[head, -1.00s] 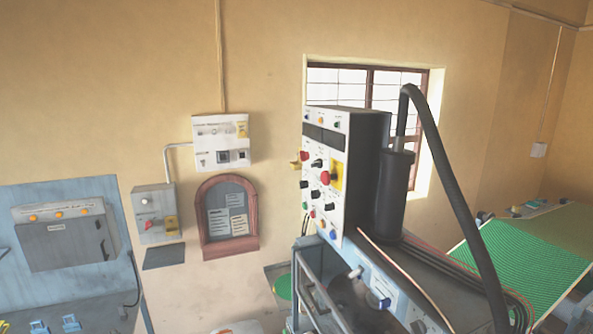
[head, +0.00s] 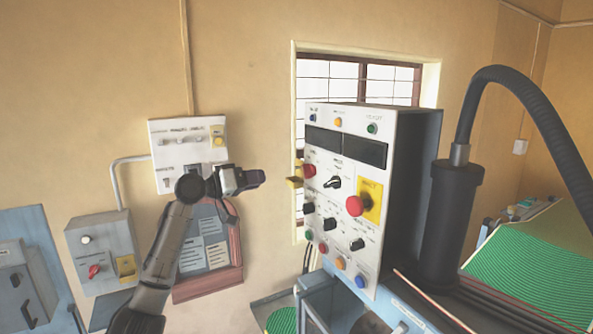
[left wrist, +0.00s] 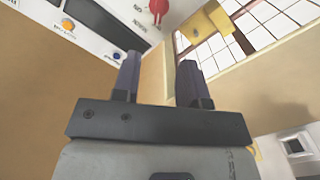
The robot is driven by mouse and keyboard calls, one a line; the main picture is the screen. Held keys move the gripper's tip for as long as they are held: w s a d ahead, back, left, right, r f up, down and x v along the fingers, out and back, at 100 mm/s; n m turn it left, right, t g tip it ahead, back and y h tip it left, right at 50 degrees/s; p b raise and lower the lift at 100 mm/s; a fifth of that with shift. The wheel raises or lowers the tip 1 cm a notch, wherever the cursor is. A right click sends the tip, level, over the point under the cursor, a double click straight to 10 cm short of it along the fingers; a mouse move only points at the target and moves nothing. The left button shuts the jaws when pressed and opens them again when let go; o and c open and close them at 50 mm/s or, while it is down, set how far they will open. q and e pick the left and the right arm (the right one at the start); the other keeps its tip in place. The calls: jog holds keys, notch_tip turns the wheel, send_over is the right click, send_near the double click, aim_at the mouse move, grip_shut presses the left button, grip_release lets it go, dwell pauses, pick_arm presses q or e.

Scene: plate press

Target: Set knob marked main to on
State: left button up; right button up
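The white control panel (head: 342,240) stands right of centre in the head view. It carries several black knobs, one of them (head: 333,182) near the top, a red knob (head: 309,171) at its left edge and a red mushroom button (head: 355,205) on a yellow plate. The labels are too small to read, so I cannot tell which knob is marked main. My left gripper (head: 252,178) is in the air left of the panel, pointing toward it. In the left wrist view its two fingers (left wrist: 158,78) are apart with nothing between them. A red knob (left wrist: 158,8) shows beyond them. My right gripper is not in view.
A yellow bracket (head: 295,182) juts from the panel's left edge and also shows in the left wrist view (left wrist: 207,22). A grey wall box (head: 104,250) with a red knob (head: 94,271) hangs at left. A thick black hose (head: 540,105) arches at right.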

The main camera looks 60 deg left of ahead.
aim_at(304, 171)
pick_arm(q)
jog(key=w+p, duration=0.2)
jog(key=w, duration=0.2)
jog(key=w+p, duration=0.2)
jog(key=w, duration=0.2)
jog(key=w+p, duration=0.2)
jog(key=w, duration=0.2)
jog(key=shift+w+d+r+p, duration=0.1)
jog(key=shift+d+r+p, duration=0.15)
jog(key=shift+d+p, duration=0.15)
jog(key=shift+w+f+p, duration=0.15)
jog(key=shift+w+p, duration=0.15)
jog(key=shift+w, duration=0.5)
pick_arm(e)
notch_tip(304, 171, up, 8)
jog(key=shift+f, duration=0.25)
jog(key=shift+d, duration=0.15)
pick_arm(q)
jog(key=shift+c, duration=1.4)
grip_shut()
